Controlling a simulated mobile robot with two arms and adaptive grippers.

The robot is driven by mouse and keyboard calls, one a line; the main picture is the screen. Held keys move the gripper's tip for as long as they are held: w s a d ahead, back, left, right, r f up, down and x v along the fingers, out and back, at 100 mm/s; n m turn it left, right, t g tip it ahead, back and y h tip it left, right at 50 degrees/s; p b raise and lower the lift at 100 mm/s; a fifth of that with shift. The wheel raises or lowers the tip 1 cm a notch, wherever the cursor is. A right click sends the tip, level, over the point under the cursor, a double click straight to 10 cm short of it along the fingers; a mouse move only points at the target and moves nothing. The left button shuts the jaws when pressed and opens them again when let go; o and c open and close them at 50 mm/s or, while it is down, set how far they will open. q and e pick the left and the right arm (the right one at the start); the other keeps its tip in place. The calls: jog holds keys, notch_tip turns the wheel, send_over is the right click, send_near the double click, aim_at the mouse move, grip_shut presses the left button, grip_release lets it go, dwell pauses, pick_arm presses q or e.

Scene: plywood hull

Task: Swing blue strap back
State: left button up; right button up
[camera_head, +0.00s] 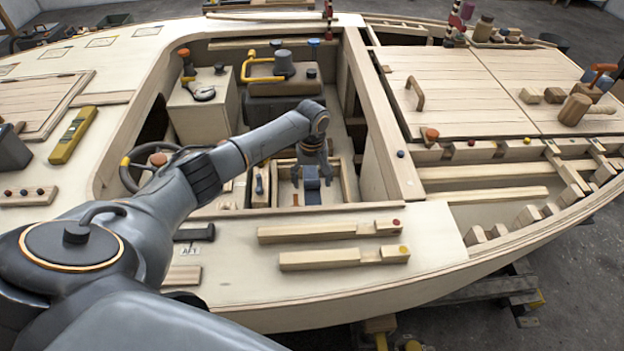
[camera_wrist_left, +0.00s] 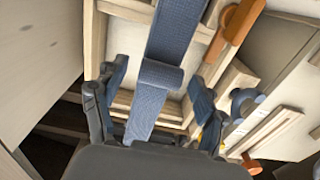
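The blue strap (camera_head: 312,183) lies in the wooden-framed recess of the cockpit, just below my left gripper (camera_head: 314,165). In the left wrist view the woven blue strap (camera_wrist_left: 177,35) runs from the top edge toward the gripper, with a raised fold or loop across its middle. The two blue-grey fingers of my left gripper (camera_wrist_left: 160,90) stand on either side of that fold, apart, with gaps to the strap. The strap's lower end is hidden behind the gripper's dark body. My right gripper is in neither view.
An orange lever (camera_wrist_left: 236,30) is close to the strap in the wrist view. In the head view a steering wheel (camera_head: 130,172) is left of the recess, and a wooden partition (camera_head: 382,120) rises to its right. Two wooden bars (camera_head: 345,257) lie on the near deck.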

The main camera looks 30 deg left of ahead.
aim_at(311, 171)
pick_arm(q)
jog(key=c, duration=0.7)
jog(key=shift+o, duration=0.2)
jog(key=shift+w+a+r+p, duration=0.2)
jog(key=shift+w+r+p, duration=0.1)
jog(key=shift+r+p, duration=0.45)
jog(key=r+p, duration=0.1)
jog(key=w+a+r+p, duration=0.1)
jog(key=r, duration=0.2)
jog(key=shift+w+a+p, duration=0.15)
jog(key=shift+w+p, duration=0.25)
jog(key=w+a+r, duration=0.2)
jog(key=r, duration=0.1)
jog(key=shift+w+b, duration=0.3)
jog(key=shift+w+a+r+b, duration=0.55)
jog(key=shift+w+a+r, duration=0.1)
jog(key=shift+r, duration=0.05)
